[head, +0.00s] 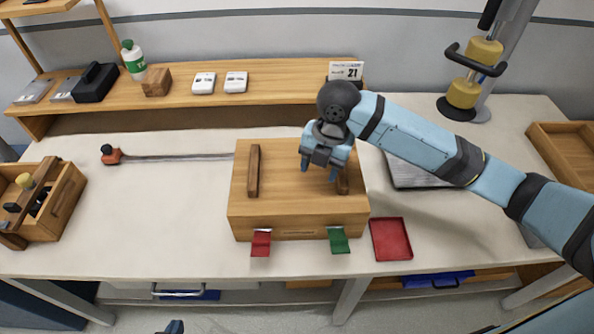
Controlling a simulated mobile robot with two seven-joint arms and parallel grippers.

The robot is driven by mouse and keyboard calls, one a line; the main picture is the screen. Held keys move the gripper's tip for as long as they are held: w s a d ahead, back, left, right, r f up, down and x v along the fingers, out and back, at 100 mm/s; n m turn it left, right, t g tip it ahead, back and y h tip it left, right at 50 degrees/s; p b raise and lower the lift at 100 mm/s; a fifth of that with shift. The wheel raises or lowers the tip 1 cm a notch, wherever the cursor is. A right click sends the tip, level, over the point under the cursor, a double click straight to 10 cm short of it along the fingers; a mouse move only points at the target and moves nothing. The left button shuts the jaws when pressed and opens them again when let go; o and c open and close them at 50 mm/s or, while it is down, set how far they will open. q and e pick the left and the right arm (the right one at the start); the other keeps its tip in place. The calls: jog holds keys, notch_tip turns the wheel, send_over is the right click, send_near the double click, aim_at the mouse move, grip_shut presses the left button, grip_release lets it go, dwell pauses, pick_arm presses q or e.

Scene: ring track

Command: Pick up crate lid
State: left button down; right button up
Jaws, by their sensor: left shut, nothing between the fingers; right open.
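The crate lid (295,185) is a flat wooden top with two dark wooden bar handles. It lies on the wooden crate (300,229) in the middle of the table. The left handle (254,171) is clear. The right handle (343,183) is partly hidden behind my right gripper (319,173). My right gripper is open and empty, fingers pointing down over the right part of the lid; I cannot tell whether it touches. A red tab (261,242) and a green tab (339,240) hang at the crate's front. Only a bit of my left gripper (174,327) shows at the bottom edge, shut.
A red tray (390,240) lies close to the crate's right. A rod with a red end (112,156) lies to its left. An open wooden toolbox (62,205) stands at far left. A shelf (210,98) runs along the back. The table's left middle is clear.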

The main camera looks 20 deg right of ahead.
jog(key=w+d+r+n+g+h, duration=0.1)
jog(key=w+d+r+n, duration=0.3)
jog(key=w+d+r, duration=0.25)
jog(key=f, duration=0.2)
jog(key=s+f, duration=0.1)
jog(key=f, duration=0.2)
jog(key=s+f, duration=0.1)
jog(key=f, duration=0.1)
jog(key=shift+d+f, duration=0.3)
jog(key=shift+d, duration=0.1)
jog(key=shift+d+f+p, duration=0.1)
jog(key=shift+f+p, duration=0.5)
jog(key=shift+f, duration=2.15)
grip_shut()
